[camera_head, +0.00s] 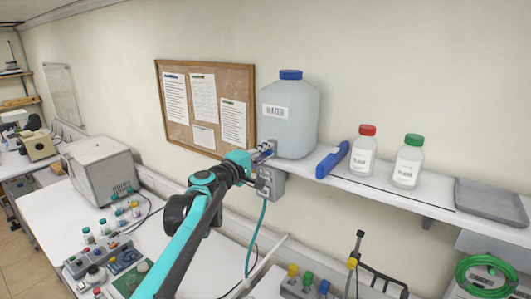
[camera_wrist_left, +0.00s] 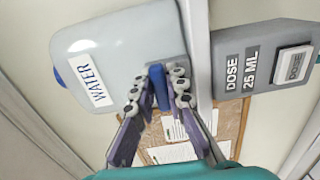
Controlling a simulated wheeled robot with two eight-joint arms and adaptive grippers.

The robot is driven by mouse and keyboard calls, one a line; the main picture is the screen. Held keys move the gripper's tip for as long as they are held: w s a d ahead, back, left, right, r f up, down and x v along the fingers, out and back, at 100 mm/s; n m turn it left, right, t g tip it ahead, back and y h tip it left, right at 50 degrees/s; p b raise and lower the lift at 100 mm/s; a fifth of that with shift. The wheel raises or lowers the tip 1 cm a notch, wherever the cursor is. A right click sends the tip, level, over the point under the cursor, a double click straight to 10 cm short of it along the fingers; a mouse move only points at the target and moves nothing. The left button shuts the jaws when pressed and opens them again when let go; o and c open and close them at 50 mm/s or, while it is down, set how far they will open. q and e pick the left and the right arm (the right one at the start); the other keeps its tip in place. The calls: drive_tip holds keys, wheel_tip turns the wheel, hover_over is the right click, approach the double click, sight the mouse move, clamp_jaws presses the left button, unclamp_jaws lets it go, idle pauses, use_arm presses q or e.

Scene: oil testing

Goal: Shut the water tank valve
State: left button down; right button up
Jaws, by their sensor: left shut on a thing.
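The water tank (camera_head: 290,115) is a grey jug with a blue cap and a WATER label, standing on the wall shelf. It fills the upper left of the left wrist view (camera_wrist_left: 120,45), turned on its side there. The blue valve handle (camera_wrist_left: 157,74) sticks out from the tank's base between my fingers. My left gripper (camera_head: 264,154) reaches up to the tank's lower left side. In the left wrist view my left gripper (camera_wrist_left: 158,92) is shut on the blue handle. In the head view the fingers mostly hide the valve. My right gripper is out of view.
A grey dosing box (camera_head: 271,183) labelled DOSE 25 ML hangs just under the shelf (camera_head: 345,182), close to my gripper. A blue object (camera_head: 332,160), a red-capped bottle (camera_head: 363,151) and a green-capped bottle (camera_head: 408,161) stand right of the tank. A corkboard (camera_head: 205,105) is behind.

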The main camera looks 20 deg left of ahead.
use_arm(q)
drive_tip(key=shift+f, duration=0.1)
drive_tip(key=c, duration=1.5)
unclamp_jaws()
drive_tip(key=shift+c, duration=0.2)
drive_tip(key=v, duration=1.2)
drive_tip(key=s+d+f+m+g+b, duration=0.2)
drive_tip(key=s+d+f+b, duration=0.25)
drive_tip(key=f, duration=0.55)
drive_tip(key=s+d+f+m+g+b, duration=0.25)
drive_tip(key=f+b, duration=0.35)
drive_tip(key=f, duration=0.4)
drive_tip(key=s+d+f+m+g+b, duration=0.25)
drive_tip(key=s+d+f+b, duration=0.2)
drive_tip(key=f, duration=0.55)
drive_tip(key=s+a+f+m+g+y+b, duration=0.1)
drive_tip(key=s+f+b, duration=0.3)
drive_tip(key=f, duration=0.6)
drive_tip(key=s+a+f+m+g+y+b, duration=0.1)
drive_tip(key=s+f+b, duration=0.4)
drive_tip(key=f, duration=0.6)
drive_tip(key=s+a+f+m+y+b, duration=0.2)
drive_tip(key=s+f+m+y+b, duration=0.2)
drive_tip(key=f+b, duration=0.3)
wheel_tip(320, 180, down, 4)
drive_tip(key=shift+s+a+r+m+g+b, duration=0.15)
drive_tip(key=shift+s+a+m+g+b, duration=0.25)
drive_tip(key=shift+s, duration=0.15)
